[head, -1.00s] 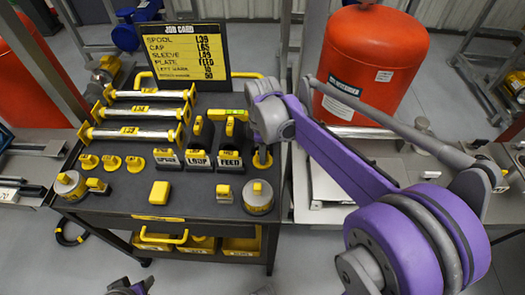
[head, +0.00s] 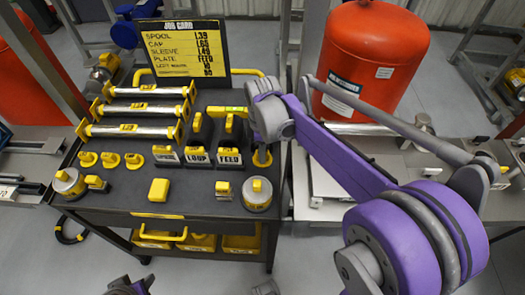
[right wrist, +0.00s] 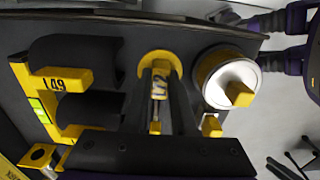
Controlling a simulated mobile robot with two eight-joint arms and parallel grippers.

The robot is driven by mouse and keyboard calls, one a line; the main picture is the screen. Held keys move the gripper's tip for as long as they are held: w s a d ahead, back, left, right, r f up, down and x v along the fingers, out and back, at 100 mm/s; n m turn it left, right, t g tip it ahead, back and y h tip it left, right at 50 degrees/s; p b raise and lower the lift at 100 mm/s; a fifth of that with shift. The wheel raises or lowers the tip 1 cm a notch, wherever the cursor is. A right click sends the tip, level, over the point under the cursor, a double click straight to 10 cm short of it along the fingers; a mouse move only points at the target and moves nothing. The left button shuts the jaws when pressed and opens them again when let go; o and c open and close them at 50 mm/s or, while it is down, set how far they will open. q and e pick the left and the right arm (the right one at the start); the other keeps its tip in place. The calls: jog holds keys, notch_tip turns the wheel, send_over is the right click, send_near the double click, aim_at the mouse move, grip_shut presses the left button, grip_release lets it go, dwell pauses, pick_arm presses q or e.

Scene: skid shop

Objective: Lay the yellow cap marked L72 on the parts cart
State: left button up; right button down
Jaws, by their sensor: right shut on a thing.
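My right gripper (head: 262,146) points down over the right edge of the parts cart's dark top (head: 125,194). It is shut on a yellow cap (head: 262,158), whose round base shows below the fingers.
A round canister with a yellow knob (head: 257,194) stands close in front of the cap. Black blocks with yellow handles (head: 229,158) stand to its left. Three yellow caps (head: 111,161) sit further left, beyond a yellow block (head: 159,190). The front middle of the top has free room.

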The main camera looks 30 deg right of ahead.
jog(key=shift+f, duration=0.25)
dwell(0.5)
jog(key=shift+f+b, duration=0.65)
jog(key=shift+f, duration=0.25)
jog(key=shift+f, duration=0.25)
jog(key=shift+f+b, duration=0.4)
jog(key=shift+f, duration=0.05)
jog(key=shift+f, duration=0.35)
dwell(0.6)
jog(key=c, duration=0.6)
grip_release()
jog(key=shift+c, duration=0.2)
jog(key=shift+c, duration=0.8)
